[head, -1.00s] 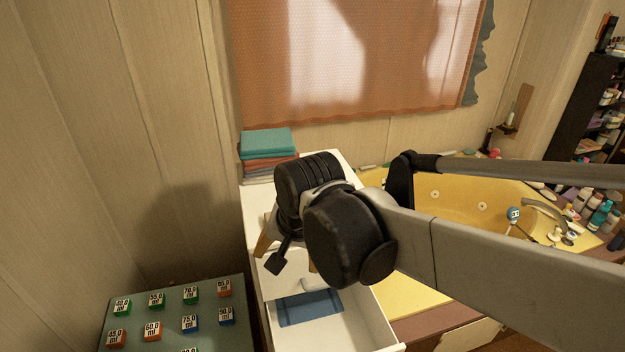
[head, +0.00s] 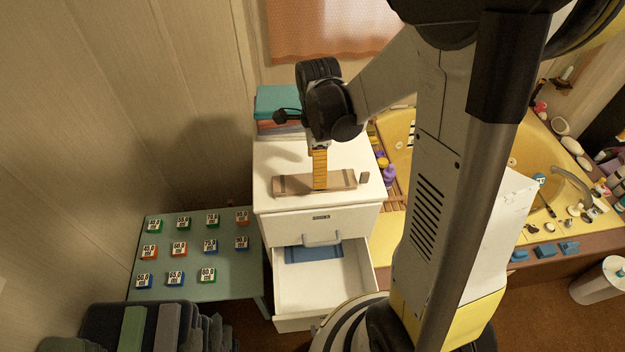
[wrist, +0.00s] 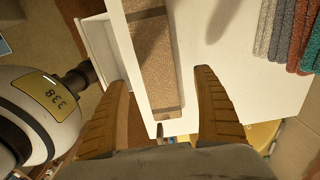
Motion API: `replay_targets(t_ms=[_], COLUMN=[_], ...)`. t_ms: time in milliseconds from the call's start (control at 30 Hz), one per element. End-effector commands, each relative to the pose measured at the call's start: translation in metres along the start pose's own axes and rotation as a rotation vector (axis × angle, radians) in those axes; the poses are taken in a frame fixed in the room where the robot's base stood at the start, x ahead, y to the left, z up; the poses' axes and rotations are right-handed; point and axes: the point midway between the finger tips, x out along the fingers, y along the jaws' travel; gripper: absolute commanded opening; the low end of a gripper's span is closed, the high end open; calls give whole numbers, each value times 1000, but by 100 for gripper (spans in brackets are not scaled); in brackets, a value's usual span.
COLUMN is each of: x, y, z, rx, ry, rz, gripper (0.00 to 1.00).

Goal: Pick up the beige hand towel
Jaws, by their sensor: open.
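The beige hand towel (head: 294,184) lies as a long, narrow folded strip with a dark band near each end, on the white cabinet top near its front edge. In the wrist view the towel (wrist: 152,55) runs lengthwise between the two fingers. My gripper (head: 320,184) points down at the towel's middle in the head view, its near orange finger covering part of it. In the wrist view my gripper (wrist: 157,78) is open, one finger on each side of the towel with gaps to both. Its exact height above the cabinet top is hard to tell.
Folded towels (head: 279,105) are stacked at the back left of the white cabinet (head: 320,222). Its drawer (head: 345,290) is open below, with a blue cloth (head: 310,253) inside. A yellow tub (head: 398,140) lies right.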

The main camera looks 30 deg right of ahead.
Motion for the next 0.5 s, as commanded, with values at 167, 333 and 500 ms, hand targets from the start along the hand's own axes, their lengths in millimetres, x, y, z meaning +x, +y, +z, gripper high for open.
replay_targets(t_ms=[167,333,500], x=[24,47,51], y=[2,2,2], z=[5,6,6], rx=[-1,-1,-1], ry=[0,0,0], rz=[0,-1,-1], gripper=[79,79,79])
